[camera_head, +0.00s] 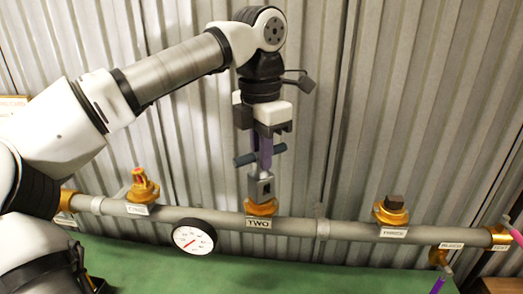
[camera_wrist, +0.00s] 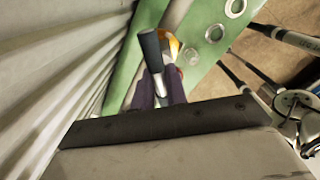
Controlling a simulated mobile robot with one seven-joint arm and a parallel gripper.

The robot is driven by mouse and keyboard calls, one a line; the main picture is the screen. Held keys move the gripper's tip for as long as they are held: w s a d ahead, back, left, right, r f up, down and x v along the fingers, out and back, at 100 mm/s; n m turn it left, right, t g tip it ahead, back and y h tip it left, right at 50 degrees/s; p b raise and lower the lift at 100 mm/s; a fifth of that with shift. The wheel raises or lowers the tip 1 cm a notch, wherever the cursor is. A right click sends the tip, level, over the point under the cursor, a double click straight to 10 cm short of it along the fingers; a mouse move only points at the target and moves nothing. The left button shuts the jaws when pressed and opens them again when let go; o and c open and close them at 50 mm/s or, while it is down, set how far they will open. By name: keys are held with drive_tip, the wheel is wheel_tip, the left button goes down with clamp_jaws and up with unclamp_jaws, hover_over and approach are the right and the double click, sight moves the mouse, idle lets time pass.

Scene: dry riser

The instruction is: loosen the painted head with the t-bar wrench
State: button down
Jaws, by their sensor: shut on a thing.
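The t-bar wrench (camera_head: 261,187) stands upright with its grey socket down at the brass outlet labelled TWO (camera_head: 261,208). The socket hides the head there, so I cannot tell its colour or how fully it is seated. My gripper (camera_head: 264,150) points down with its purple fingers shut on the wrench's crossbar. In the wrist view the fingers (camera_wrist: 160,88) straddle the bar, and its dark grip (camera_wrist: 152,50) sticks out beyond them. The left brass outlet (camera_head: 143,190) has a red-orange head (camera_head: 138,173). The right outlet (camera_head: 391,215) has a dark square head (camera_head: 394,202).
A grey horizontal pipe (camera_head: 350,229) carries the outlets, with a round white gauge (camera_head: 194,237) below it. Corrugated metal wall (camera_head: 420,100) stands close behind. A green surface (camera_head: 285,276) lies below. Purple-handled pieces (camera_head: 439,283) are at lower right.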

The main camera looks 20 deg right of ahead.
drive_tip(key=shift+r+p, duration=1.7)
drive_tip(key=shift+r, duration=3.05)
